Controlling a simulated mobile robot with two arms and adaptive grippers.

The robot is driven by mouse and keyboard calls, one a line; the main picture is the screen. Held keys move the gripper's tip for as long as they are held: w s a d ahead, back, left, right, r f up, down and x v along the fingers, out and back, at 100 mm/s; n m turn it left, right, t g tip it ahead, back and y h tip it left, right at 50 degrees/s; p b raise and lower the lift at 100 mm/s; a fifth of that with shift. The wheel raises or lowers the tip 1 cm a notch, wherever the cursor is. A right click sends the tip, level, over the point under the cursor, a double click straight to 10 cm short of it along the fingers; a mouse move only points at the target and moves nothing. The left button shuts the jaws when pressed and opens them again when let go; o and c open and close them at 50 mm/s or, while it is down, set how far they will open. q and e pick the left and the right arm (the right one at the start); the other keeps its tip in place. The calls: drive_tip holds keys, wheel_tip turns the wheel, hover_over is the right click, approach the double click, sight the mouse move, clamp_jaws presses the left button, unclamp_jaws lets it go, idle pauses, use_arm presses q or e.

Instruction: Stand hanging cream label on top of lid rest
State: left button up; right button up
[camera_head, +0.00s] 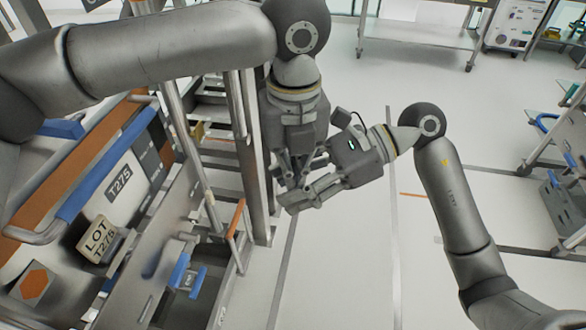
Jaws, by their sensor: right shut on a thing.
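A cream label (101,238) reading "LOT T275" shows at the lower left, tilted, against the grey metal bin unit. I cannot tell which part is the lid rest. My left gripper (290,180) points down beside the metal upright, well to the right of the label; its fingers overlap my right gripper and their opening is unclear. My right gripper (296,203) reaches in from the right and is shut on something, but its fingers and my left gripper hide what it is. Neither gripper is near the visible cream label.
A dark T275 plate (121,181) and a long blue bar (103,172) are on the unit at left. A trolley (420,38) is behind. Open floor (345,260) lies right of the unit.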

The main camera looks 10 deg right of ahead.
use_arm(q)
drive_tip(key=o, duration=0.9)
drive_tip(key=shift+o, duration=1)
drive_tip(key=shift+w+a, duration=0.1)
drive_tip(key=shift+w, duration=0.05)
use_arm(e)
drive_tip(key=shift+s, duration=0.1)
clamp_jaws()
use_arm(q)
wheel_tip(320, 180, up, 12)
wheel_tip(320, 180, down, 7)
drive_tip(key=shift+r, duration=0.15)
drive_tip(key=shift+d, duration=0.2)
